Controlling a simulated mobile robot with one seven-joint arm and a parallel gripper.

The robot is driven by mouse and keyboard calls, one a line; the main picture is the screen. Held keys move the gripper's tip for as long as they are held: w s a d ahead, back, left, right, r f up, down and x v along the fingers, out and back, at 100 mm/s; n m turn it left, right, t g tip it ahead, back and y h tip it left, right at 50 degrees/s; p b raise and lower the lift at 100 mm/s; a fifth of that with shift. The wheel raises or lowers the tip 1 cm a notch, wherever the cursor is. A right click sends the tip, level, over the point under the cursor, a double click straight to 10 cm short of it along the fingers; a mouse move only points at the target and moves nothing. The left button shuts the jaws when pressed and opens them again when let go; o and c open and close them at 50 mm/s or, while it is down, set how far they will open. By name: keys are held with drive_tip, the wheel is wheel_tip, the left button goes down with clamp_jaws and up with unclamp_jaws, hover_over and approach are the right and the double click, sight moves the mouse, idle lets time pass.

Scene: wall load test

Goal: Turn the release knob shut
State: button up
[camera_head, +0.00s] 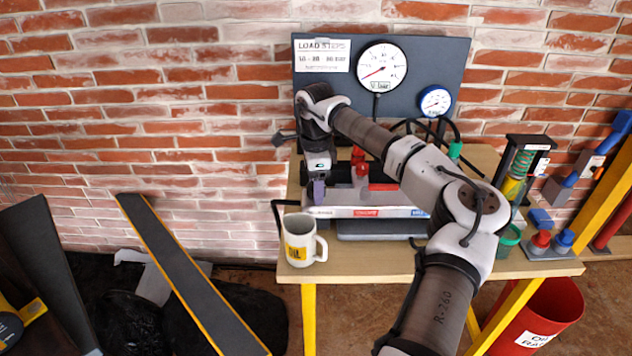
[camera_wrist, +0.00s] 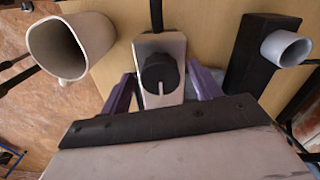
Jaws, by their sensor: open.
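The release knob (camera_wrist: 158,70) is round and black with a short white mark, which points toward the bottom of the wrist view. It sits on a light grey block (camera_wrist: 172,45). My gripper (camera_wrist: 161,80) is open, with one purple finger on each side of the knob and block. A gap shows between each finger and the knob; whether a finger touches the block I cannot tell. In the head view my gripper (camera_head: 317,190) is over the left end of the pump unit (camera_head: 345,211) on the table, and the knob is hidden.
A white mug (camera_head: 300,240) stands at the table's front left corner; it also shows in the wrist view (camera_wrist: 72,45), left of the fingers. A large gauge (camera_head: 381,66) and a small gauge (camera_head: 435,101) are on the back panel. A spring stand (camera_head: 522,165) is at right.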

drive_tip(key=c, duration=1)
drive_tip(key=shift+m, duration=0.3)
drive_tip(key=m, duration=0.4)
drive_tip(key=shift+b, duration=0.3)
drive_tip(key=m, duration=0.5)
drive_tip(key=shift+w+d+b, duration=0.1)
drive_tip(key=shift+b, duration=0.2)
drive_tip(key=m, duration=0.4)
drive_tip(key=shift+b, duration=0.35)
drive_tip(key=shift+m+b, duration=0.3)
drive_tip(key=shift+m, duration=1.8)
